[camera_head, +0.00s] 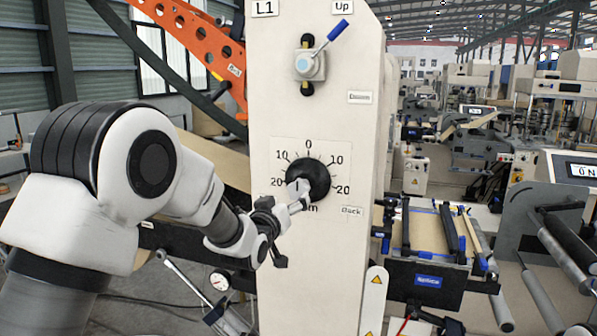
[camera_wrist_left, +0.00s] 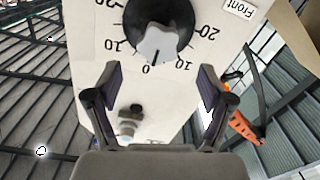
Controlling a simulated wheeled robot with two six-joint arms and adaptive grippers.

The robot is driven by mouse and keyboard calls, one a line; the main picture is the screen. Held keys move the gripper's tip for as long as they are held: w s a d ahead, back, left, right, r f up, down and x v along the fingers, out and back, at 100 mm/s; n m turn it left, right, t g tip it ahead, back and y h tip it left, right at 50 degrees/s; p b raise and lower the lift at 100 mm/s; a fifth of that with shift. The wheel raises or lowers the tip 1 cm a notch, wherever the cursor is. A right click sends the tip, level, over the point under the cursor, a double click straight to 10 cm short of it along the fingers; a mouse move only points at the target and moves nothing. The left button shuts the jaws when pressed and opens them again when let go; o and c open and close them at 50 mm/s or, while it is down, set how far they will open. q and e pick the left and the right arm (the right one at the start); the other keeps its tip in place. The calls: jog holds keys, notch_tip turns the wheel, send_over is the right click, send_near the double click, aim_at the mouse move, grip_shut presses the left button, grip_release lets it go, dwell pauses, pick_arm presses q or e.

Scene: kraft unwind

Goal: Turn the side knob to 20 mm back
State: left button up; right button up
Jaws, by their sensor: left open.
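The side knob (camera_head: 318,176) is a round black dial with a light grey grip, on the front of a cream machine column. Its scale plate (camera_head: 340,150) reads 20, 10, 0, 10, 20, with a "Back" label (camera_head: 352,211) at lower right. In the left wrist view the scale is upside down, and the mark on the knob's grip (camera_wrist_left: 160,43) points close to 0. A "Front" label (camera_wrist_left: 238,8) shows there too. My left gripper (camera_head: 290,232) is open and empty, just below and in front of the knob. Its fingers (camera_wrist_left: 160,90) are spread apart, clear of the grip.
A lever switch with a blue handle (camera_head: 331,38) sits above the knob on the column (camera_head: 275,100). An orange perforated arm (camera_head: 200,40) is behind at left. Open air lies in front of the column.

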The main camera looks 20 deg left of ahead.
aim_at(299, 191)
pick_arm(q)
jog(key=w+p, duration=0.1)
jog(key=w, duration=0.1)
jog(key=w+p, duration=0.1)
jog(key=w, duration=0.2)
jog(key=w+d+p, duration=0.1)
jog(key=w+p, duration=0.1)
jog(key=shift+w, duration=0.25)
jog(key=shift+w+a, duration=0.1)
jog(key=shift+w, duration=0.2)
jog(key=shift+s+a+f, duration=0.1)
jog(key=shift+s+a, duration=0.05)
jog(key=shift+a, duration=0.15)
jog(key=shift+c, duration=0.3)
jog(key=shift+d, duration=0.15)
jog(key=c, duration=1.1)
